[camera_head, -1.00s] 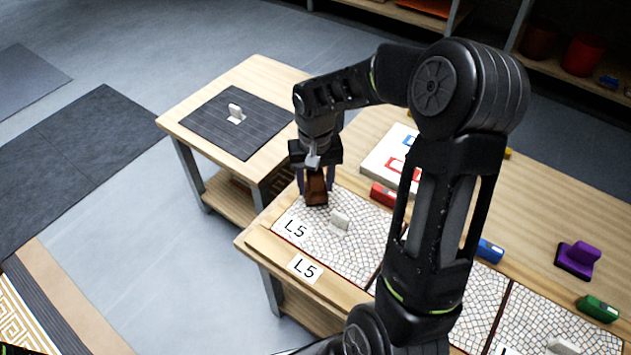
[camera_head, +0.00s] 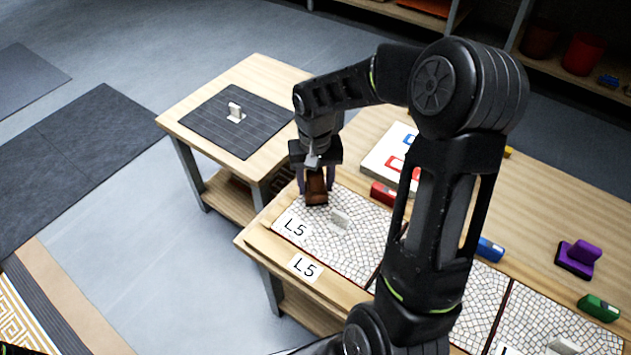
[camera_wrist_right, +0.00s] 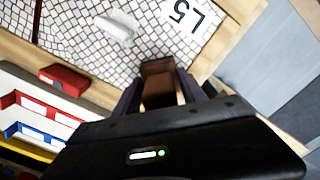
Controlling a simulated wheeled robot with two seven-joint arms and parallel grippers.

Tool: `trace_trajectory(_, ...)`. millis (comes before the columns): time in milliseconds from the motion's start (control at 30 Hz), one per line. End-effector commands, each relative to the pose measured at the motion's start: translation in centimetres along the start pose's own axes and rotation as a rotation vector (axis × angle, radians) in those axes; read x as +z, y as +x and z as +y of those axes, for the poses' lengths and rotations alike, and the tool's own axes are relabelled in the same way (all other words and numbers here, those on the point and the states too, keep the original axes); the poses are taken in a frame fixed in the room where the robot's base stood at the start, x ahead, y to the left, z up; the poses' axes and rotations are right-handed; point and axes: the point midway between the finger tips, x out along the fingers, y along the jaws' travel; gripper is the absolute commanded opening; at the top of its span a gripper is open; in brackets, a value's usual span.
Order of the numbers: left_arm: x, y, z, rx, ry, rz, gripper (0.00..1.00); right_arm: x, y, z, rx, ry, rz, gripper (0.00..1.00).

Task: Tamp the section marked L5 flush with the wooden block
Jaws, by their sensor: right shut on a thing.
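The mosaic section marked L5 (camera_head: 350,253) lies in the wooden frame at the left end of the long table. Its L5 label shows on the panel and again on the frame edge. A white handle (camera_head: 340,220) stands on the section; it also shows in the right wrist view (camera_wrist_right: 117,27). My right gripper (camera_head: 316,184) is shut on the brown wooden block (camera_head: 316,190) at the section's far left corner. The block (camera_wrist_right: 160,85) shows between the fingers in the wrist view. I cannot tell whether its underside touches the tiles. My left gripper is not in view.
A side table with a dark ribbed mat (camera_head: 237,122) holds another white handled piece (camera_head: 236,113). Red (camera_head: 383,194), blue (camera_head: 489,250) and green (camera_head: 598,307) blocks and a purple handled tool (camera_head: 578,259) lie along the panels. A white board (camera_head: 388,155) lies behind.

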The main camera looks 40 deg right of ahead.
Motion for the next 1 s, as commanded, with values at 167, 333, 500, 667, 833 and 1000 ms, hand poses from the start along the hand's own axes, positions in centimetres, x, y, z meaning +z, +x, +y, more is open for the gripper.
trace_trajectory(167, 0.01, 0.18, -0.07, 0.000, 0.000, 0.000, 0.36, -0.01, 0.25, -0.01, 0.000, 0.000, 0.000, 0.08)
trace_trajectory(333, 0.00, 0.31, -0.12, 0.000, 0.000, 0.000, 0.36, -0.01, 0.46, -0.01, 0.000, 0.000, 0.000, 0.08)
trace_trajectory(500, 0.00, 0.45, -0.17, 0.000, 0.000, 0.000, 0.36, 0.00, 0.69, -0.01, 0.000, 0.000, 0.000, 0.08)
trace_trajectory(667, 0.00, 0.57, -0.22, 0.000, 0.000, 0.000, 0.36, 0.00, 0.88, -0.01, 0.000, 0.000, 0.000, 0.08)
trace_trajectory(833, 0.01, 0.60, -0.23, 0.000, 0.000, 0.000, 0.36, 0.00, 0.96, -0.01, 0.000, 0.000, 0.000, 0.08)
trace_trajectory(1000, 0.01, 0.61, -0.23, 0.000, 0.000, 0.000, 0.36, 0.01, 1.01, -0.02, 0.000, 0.000, 0.000, 0.08)
